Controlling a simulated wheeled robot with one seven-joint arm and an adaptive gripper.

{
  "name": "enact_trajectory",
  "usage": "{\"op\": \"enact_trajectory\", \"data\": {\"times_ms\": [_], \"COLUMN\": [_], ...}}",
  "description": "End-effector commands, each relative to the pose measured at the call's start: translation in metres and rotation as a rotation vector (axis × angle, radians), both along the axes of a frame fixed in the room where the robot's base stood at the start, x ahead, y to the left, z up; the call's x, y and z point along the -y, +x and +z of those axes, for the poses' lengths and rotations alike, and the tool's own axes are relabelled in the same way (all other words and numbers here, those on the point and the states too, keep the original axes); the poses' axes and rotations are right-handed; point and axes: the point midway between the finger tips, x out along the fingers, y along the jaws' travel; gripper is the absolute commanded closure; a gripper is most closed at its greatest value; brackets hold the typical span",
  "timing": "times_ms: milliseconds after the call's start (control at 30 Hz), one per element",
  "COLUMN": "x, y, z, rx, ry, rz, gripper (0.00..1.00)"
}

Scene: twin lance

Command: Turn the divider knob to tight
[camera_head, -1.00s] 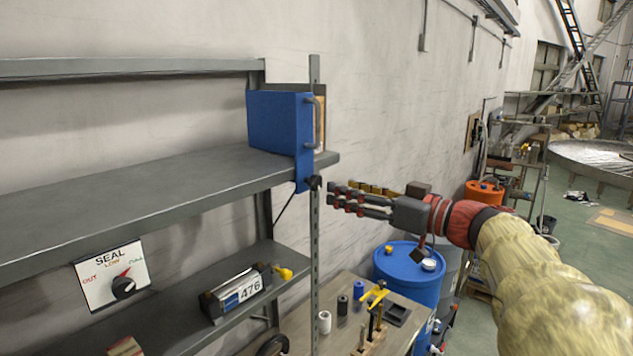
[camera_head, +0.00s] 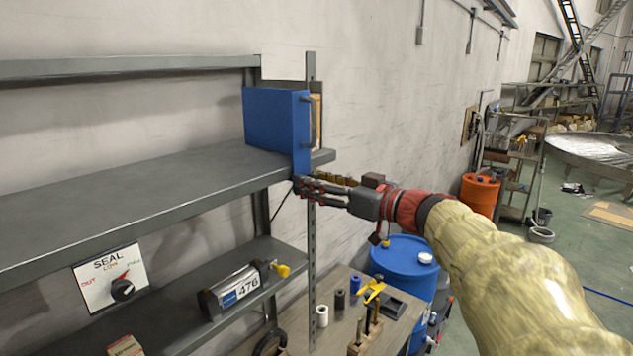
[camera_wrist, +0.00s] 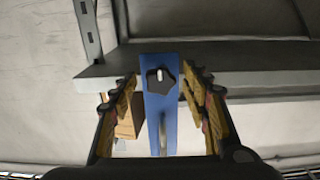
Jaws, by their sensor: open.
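The divider (camera_head: 277,118) is a blue box-like piece with a grey handle, at the right end of the upper shelf. In the wrist view the divider knob (camera_wrist: 161,81), black and lobed with a pale upright mark, is on the blue divider plate (camera_wrist: 158,118). My gripper (camera_head: 300,184) is at the lower edge of the divider, and its fingers cover the knob in the head view. In the wrist view my gripper (camera_wrist: 158,80) is open, with one finger on each side of the knob. Gaps show between fingers and knob. No tight marking is legible.
The upper shelf (camera_head: 130,195) and a perforated post (camera_head: 312,260) are close to my gripper. Below are a SEAL dial panel (camera_head: 110,278), a device marked 476 (camera_head: 238,291), and a bench with small items. A blue drum (camera_head: 405,265) stands at the right.

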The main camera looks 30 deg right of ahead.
Motion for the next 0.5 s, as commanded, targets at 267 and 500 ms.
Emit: {"op": "enact_trajectory", "data": {"times_ms": [267,500], "x": [0.0001,0.0], "y": [-0.0003,-0.0003], "z": [-0.0001,-0.0001], "rx": [0.0,0.0], "ry": [0.0,0.0], "rz": [0.0,0.0], "gripper": [0.65,0.79]}}
